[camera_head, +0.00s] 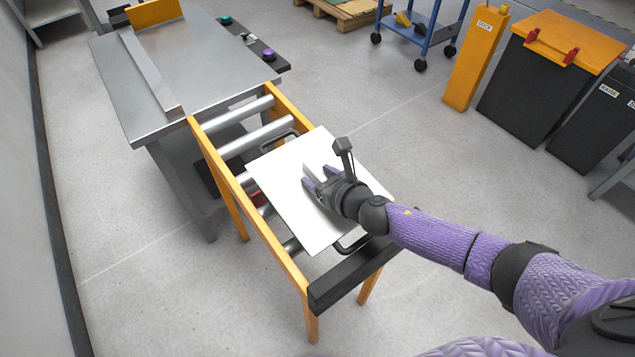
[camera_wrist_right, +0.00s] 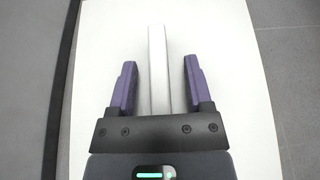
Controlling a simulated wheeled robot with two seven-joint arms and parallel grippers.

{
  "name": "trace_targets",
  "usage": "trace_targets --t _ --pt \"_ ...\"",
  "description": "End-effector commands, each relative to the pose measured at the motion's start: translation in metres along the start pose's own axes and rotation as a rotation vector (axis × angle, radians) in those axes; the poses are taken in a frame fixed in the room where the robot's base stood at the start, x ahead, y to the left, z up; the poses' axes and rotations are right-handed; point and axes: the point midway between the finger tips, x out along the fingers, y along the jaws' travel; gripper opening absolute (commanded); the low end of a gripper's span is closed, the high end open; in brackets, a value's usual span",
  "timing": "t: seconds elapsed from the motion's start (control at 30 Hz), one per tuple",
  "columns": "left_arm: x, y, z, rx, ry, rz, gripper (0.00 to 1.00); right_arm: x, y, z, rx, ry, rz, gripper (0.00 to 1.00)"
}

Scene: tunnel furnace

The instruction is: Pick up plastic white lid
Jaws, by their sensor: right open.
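The white plastic lid (camera_head: 296,214) is a flat white panel lying on the roller conveyor. In the right wrist view the lid (camera_wrist_right: 220,50) fills most of the picture, with a raised straight white bar (camera_wrist_right: 157,60) along its middle. My right gripper (camera_head: 318,178) is over the middle of the lid. In the wrist view its two purple fingers (camera_wrist_right: 158,82) are open, one on each side of the bar, with a gap on both sides. Whether the fingertips touch the lid cannot be told. My left gripper is not in view.
The conveyor has an orange frame (camera_head: 281,260), steel rollers (camera_head: 257,136) and a black end bar (camera_head: 350,275). Black handles show beside the lid. A grey metal table (camera_head: 190,57) adjoins the far end. An orange post (camera_head: 474,60) and a black bin with orange lid (camera_head: 571,42) stand at right.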

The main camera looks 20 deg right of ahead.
Motion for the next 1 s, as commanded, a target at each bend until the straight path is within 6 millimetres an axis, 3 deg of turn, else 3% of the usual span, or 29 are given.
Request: trace_targets --t 0.03,0.33,0.77,0.87,1.0 --pt "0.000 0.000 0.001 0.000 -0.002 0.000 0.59 0.000 0.000 0.000 0.000 0.000 0.000 0.65" --pt "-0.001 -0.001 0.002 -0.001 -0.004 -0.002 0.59 -0.001 0.000 0.000 0.001 0.000 0.000 0.01" --pt "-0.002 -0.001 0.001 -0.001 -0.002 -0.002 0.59 -0.001 0.000 0.002 0.001 -0.001 0.000 0.00" --pt "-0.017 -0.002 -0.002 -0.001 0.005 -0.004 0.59 -0.009 0.000 0.021 -0.001 -0.004 0.001 0.00" --pt "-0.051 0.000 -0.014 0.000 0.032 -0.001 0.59 -0.025 0.000 0.062 -0.003 -0.006 0.001 0.00"
